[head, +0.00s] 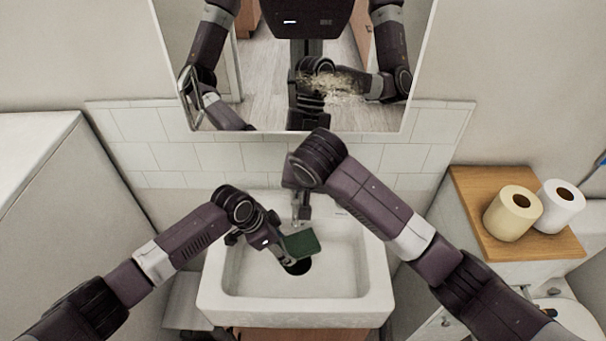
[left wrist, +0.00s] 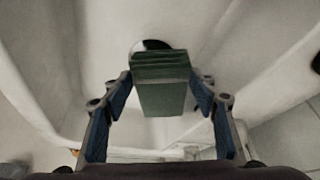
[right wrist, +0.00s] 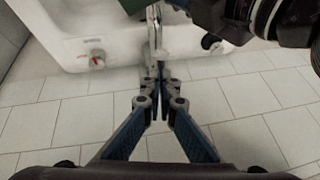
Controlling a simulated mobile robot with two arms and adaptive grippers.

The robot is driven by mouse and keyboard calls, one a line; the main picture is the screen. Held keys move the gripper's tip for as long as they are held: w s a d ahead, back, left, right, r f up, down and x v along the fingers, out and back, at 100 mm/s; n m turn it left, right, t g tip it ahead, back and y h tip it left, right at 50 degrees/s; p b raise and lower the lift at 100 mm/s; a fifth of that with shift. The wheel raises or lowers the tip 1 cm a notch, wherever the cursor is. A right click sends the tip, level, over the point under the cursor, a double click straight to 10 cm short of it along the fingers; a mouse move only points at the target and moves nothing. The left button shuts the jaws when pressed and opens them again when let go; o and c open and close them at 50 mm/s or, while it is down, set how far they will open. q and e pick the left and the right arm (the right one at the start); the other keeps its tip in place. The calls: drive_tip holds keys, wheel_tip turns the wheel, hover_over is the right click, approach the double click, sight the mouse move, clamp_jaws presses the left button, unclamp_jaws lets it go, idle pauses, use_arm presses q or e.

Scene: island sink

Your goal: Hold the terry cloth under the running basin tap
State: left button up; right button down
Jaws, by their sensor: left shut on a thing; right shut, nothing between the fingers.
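The terry cloth (head: 301,244) is a dark green folded piece above the basin's drain hole in the head view. My left gripper (head: 284,249) is shut on it, and the left wrist view shows the cloth (left wrist: 163,90) between the two fingers. The white basin (head: 233,302) lies under both. My right gripper (head: 300,209) is at the basin's back edge, shut and empty; its fingertips meet in the right wrist view (right wrist: 159,80). A metallic upright part, probably the tap (right wrist: 153,35), shows beyond these fingertips. My right arm partly hides the tap area. I cannot make out running water.
A mirror (head: 260,75) hangs above the tiled wall behind the basin. A wooden-topped cabinet (head: 475,205) at right bears a cream roll (head: 505,222) and a white roll (head: 570,215). A white cabinet (head: 50,190) stands at left. The basin's right half is clear.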

drive_tip(key=w+v, duration=0.1)
drive_tip(key=v, duration=1.2)
drive_tip(key=shift+d+r, duration=0.2)
drive_tip(key=shift+r, duration=0.1)
use_arm(q)
drive_tip(key=shift+s, duration=0.1)
use_arm(e)
drive_tip(key=shift+w+r, duration=0.1)
drive_tip(key=shift+w, duration=0.05)
